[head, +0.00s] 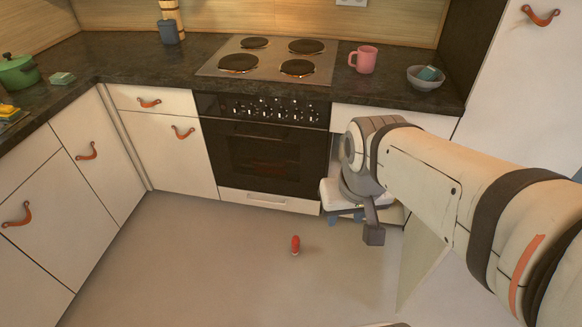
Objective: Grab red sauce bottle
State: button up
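A small red bottle (295,244) stands upright on the grey floor in front of the oven. It is small in the head view, so its details are hard to make out. My gripper (346,219) hangs at the end of my arm, to the right of the bottle and apart from it. Its two bluish fingertips show with a gap between them, and nothing is seen held. Part of the gripper is hidden behind my wrist.
The oven (263,155) and white cabinets stand behind the bottle. A pale panel (425,265), apparently an open cabinet door, stands at the right. A pink mug (363,60), a grey bowl (426,79) and a green pot (18,72) are on the dark counter. The floor around the bottle is clear.

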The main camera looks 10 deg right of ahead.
aim_at(296, 240)
jog(key=u, duration=0.05)
jog(key=i, duration=1)
jog(key=z, duration=0.05)
